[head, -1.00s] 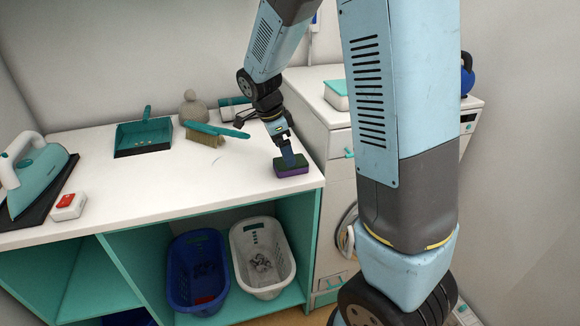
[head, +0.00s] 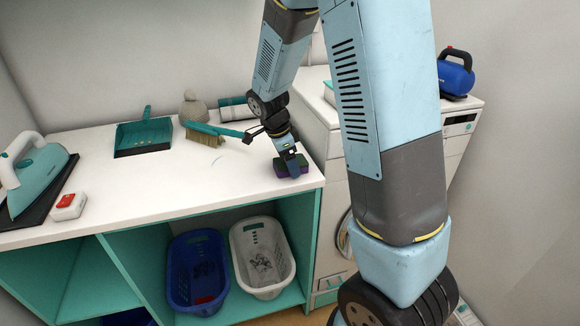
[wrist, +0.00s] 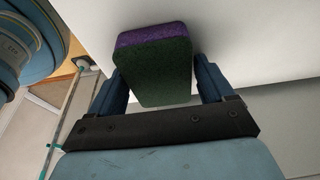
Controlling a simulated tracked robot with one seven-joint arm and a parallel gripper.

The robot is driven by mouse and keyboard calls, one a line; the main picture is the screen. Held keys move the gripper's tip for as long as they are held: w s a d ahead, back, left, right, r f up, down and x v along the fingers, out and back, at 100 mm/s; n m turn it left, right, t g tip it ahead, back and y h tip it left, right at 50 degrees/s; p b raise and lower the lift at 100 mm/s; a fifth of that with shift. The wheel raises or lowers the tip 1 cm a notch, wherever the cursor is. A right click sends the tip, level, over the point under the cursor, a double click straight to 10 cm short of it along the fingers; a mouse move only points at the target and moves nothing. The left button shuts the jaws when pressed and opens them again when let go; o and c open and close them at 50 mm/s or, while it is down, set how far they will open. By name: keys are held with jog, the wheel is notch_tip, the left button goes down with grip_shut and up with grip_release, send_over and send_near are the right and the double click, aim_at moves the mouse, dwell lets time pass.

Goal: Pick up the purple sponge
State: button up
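The purple sponge (head: 281,173) has a dark green upper layer and lies on the white countertop near its right front corner. My gripper (head: 291,163) is right over it, and its fingers partly hide it. In the wrist view the sponge (wrist: 153,68) shows its green face towards me, with a purple strip along its far edge. My gripper's two blue fingers (wrist: 160,75) stand on either side of it. The fingers are apart, with a narrow gap visible at the right finger; contact at the left finger is hard to tell.
On the countertop (head: 130,190) are a teal brush (head: 215,131), a dustpan (head: 144,137), an iron (head: 35,172) and a red-and-white box (head: 69,206). A blue basket (head: 180,300) and a white basket (head: 262,292) stand on the shelf below. The counter's middle is clear.

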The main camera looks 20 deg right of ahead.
jog(key=c, duration=0.7)
jog(key=shift+c, duration=0.2)
jog(key=shift+r, duration=0.15)
jog(key=shift+r, duration=0.35)
notch_tip(320, 180, up, 2)
jog(key=shift+r, duration=0.25)
jog(key=shift+s+d+r, duration=0.1)
jog(key=shift+s+r, duration=1.5)
jog(key=shift+s, duration=0.75)
jog(key=shift+s+d+r, duration=0.1)
jog(key=shift+s+r, duration=1.5)
jog(key=shift+s, duration=0.7)
jog(key=shift+s+d+r, duration=0.1)
jog(key=shift+s+r, duration=1.5)
jog(key=shift+s, duration=0.75)
